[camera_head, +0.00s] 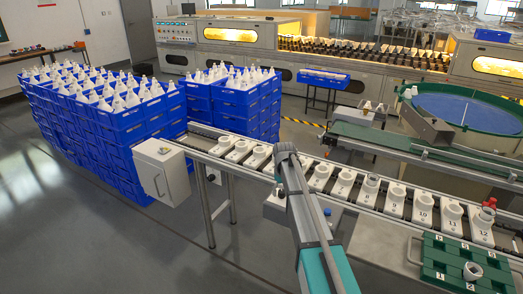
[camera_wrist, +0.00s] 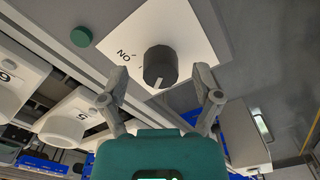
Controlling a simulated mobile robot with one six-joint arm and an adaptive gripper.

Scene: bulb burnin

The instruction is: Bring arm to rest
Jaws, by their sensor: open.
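My arm (camera_head: 310,220) rises from the bottom of the head view and bends over the front of the conveyor line; my gripper cannot be made out there. In the wrist view my gripper (camera_wrist: 162,76) is open, with its two grey fingers spread. A black rotary knob (camera_wrist: 159,66) on a white panel (camera_wrist: 190,28) shows between the fingertips. I cannot tell whether they touch it. The panel carries the letters "ON" beside the knob. Nothing else shows between the fingers.
A numbered row of white sockets (camera_head: 396,199) runs along the conveyor. A green tray (camera_head: 440,258) is at lower right. Stacked blue crates (camera_head: 115,125) full of white bulbs stand left. A grey box (camera_head: 162,170) is at the conveyor's left end. Floor at lower left is clear.

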